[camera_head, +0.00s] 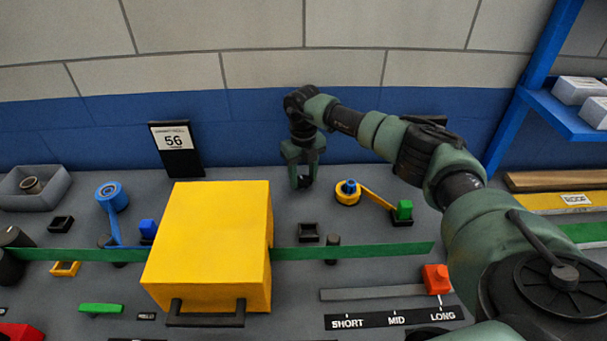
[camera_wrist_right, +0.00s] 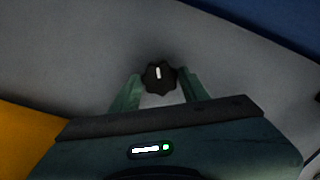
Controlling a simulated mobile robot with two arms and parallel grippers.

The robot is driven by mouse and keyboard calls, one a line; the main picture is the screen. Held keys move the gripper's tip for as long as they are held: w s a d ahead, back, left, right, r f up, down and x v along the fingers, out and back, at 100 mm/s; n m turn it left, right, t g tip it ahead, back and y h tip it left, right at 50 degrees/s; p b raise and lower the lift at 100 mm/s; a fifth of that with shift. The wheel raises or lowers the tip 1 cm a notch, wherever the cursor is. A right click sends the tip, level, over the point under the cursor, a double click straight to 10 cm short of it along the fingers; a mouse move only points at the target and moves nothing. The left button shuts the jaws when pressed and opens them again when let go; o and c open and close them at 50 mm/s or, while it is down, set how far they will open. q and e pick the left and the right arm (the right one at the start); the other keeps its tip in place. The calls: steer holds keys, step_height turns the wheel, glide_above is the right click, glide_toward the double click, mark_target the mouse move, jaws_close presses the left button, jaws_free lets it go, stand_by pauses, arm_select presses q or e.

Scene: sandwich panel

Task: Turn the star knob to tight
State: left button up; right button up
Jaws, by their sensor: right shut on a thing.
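The star knob (camera_wrist_right: 158,77) is black with a lobed rim and a white mark on its top, seen in the right wrist view. The mark points nearly straight up in that view. My right gripper (camera_wrist_right: 158,92) is shut on the knob, with one green finger on each side of it. In the head view my right gripper (camera_head: 303,178) points down at the panel behind the yellow box, and the knob (camera_head: 303,182) shows only as a dark bit between the fingers. No tight label is readable. My left gripper is not in view.
A big yellow box (camera_head: 205,240) with a dark handle stands just left of my right gripper. A blue-topped yellow roller (camera_head: 347,191) and a green block (camera_head: 404,210) lie to its right. A sign reading 56 (camera_head: 173,142) stands back left. A red slider (camera_head: 436,279) sits at LONG.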

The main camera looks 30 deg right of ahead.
mark_target(303, 179)
steer(key=m+p, duration=0.1)
steer(key=m, duration=0.4)
steer(key=shift+w+r, duration=0.1)
steer(key=shift+r, duration=0.05)
steer(key=shift+m, duration=0.4)
steer(key=o, duration=1.4)
steer(key=shift+c, duration=0.2)
steer(key=shift+r+b, duration=0.55)
steer(key=shift+r, duration=3.3)
